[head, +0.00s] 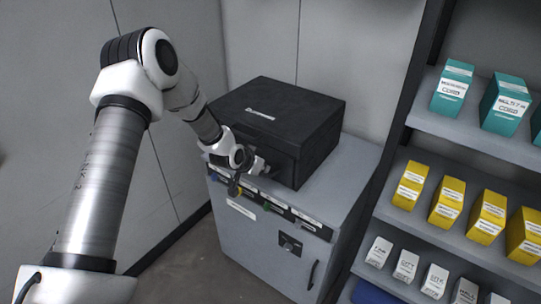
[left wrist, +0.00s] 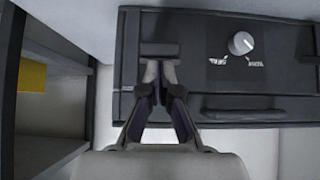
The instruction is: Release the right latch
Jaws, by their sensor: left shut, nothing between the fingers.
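The black case (head: 275,112) stands shut on top of the grey cabinet. My left gripper (head: 262,167) is at its front face, low down. In the left wrist view the case front (left wrist: 185,75) fills the upper middle. A small dark bar-shaped latch (left wrist: 158,48) sits on it, right at the tips of my left gripper (left wrist: 158,68). The fingers are shut with nothing between them. The tips overlap the latch's lower edge in that view; I cannot tell whether they touch it. The latch is too small to make out in the head view. My right gripper is not in view.
The grey cabinet (head: 265,240) has a labelled front strip. Shelves with teal boxes (head: 453,88), yellow boxes (head: 447,203) and white boxes (head: 405,265) stand to the right.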

